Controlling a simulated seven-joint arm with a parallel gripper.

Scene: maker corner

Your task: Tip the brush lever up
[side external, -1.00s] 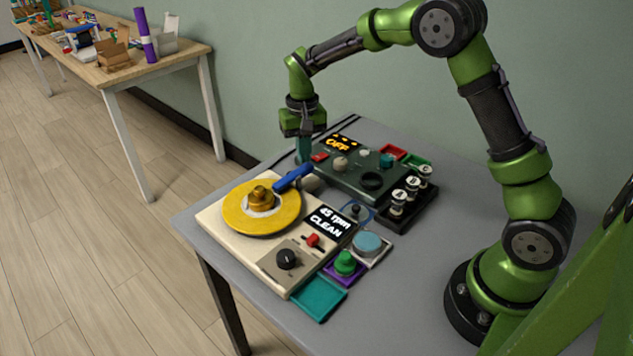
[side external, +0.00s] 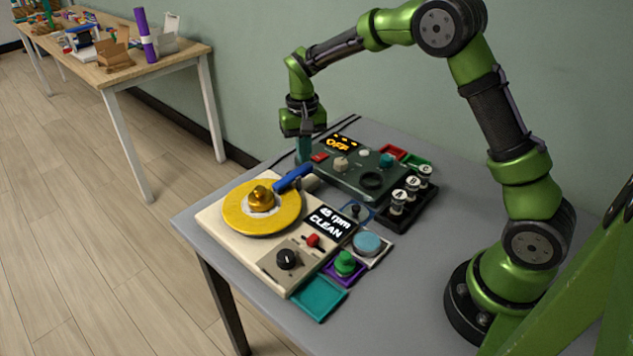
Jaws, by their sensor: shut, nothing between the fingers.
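The cream record-cleaner unit (side external: 219,221) carries a yellow disc (side external: 236,221) with a gold clamp (side external: 260,197) at its centre. A blue lever (side external: 293,177), which looks like the brush lever, lies over the disc's far right edge, tilted up slightly toward its right end. Its right end meets a pale mount (side external: 312,184). My gripper (side external: 303,160) is shut and empty, pointing down just behind the blue lever. I cannot tell whether the fingertips touch it.
Right of the gripper is a dark green box (side external: 345,178) with an "OFF" display. A black tray (side external: 412,215) holds lettered cylinders. A red switch (side external: 313,240), black knob (side external: 286,259), green button (side external: 345,262) and blue button (side external: 367,242) are nearer. The grey table's (side external: 450,190) right side is partly clear.

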